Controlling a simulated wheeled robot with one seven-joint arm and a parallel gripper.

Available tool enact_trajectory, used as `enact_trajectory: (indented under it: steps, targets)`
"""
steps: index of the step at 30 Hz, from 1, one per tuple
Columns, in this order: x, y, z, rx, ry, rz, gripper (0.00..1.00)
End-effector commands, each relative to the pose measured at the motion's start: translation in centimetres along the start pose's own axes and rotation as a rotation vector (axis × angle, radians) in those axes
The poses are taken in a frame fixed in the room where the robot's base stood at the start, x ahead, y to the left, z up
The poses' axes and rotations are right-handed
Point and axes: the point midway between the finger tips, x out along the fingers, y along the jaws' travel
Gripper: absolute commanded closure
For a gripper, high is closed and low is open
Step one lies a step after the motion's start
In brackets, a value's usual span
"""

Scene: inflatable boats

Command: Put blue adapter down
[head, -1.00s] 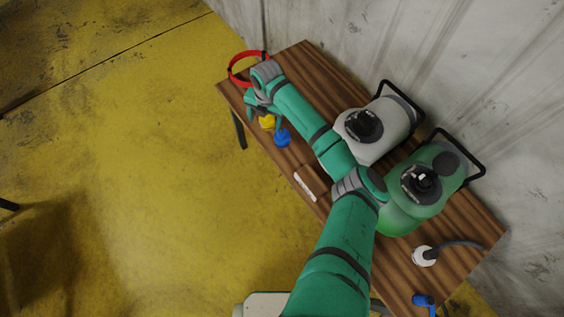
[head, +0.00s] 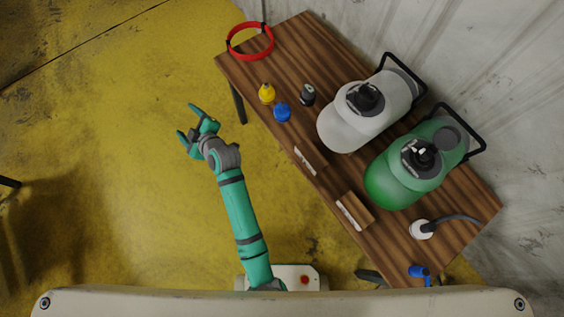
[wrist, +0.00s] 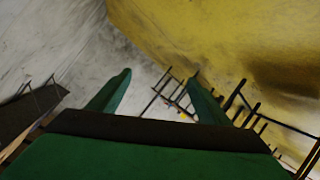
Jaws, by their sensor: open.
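The blue adapter (head: 283,113) stands on the wooden table (head: 375,196), close to its front left edge. A yellow adapter (head: 267,93) and a dark grey adapter (head: 308,95) stand beside it. My gripper (head: 185,121) is open and empty, out over the yellow floor to the left of the table, apart from the adapters. In the wrist view its two green fingers (wrist: 152,95) are spread with nothing between them.
A red ring (head: 250,41) lies at the table's far left end. A white pump (head: 345,123) and a green pump (head: 390,180) stand on the table. A white nozzle with a dark hose (head: 422,229) and a blue piece (head: 418,271) are at the near end.

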Motion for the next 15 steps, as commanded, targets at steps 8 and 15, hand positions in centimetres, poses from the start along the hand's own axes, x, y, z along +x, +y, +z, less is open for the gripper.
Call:
enact_trajectory:
  steps: [8,15]
  targets:
    - [-7.2,-3.0,3.2,0.371,-0.03,0.22,0.29]
    - [-15.9,-5.4,7.0,0.605,-0.073,0.405,0.29]
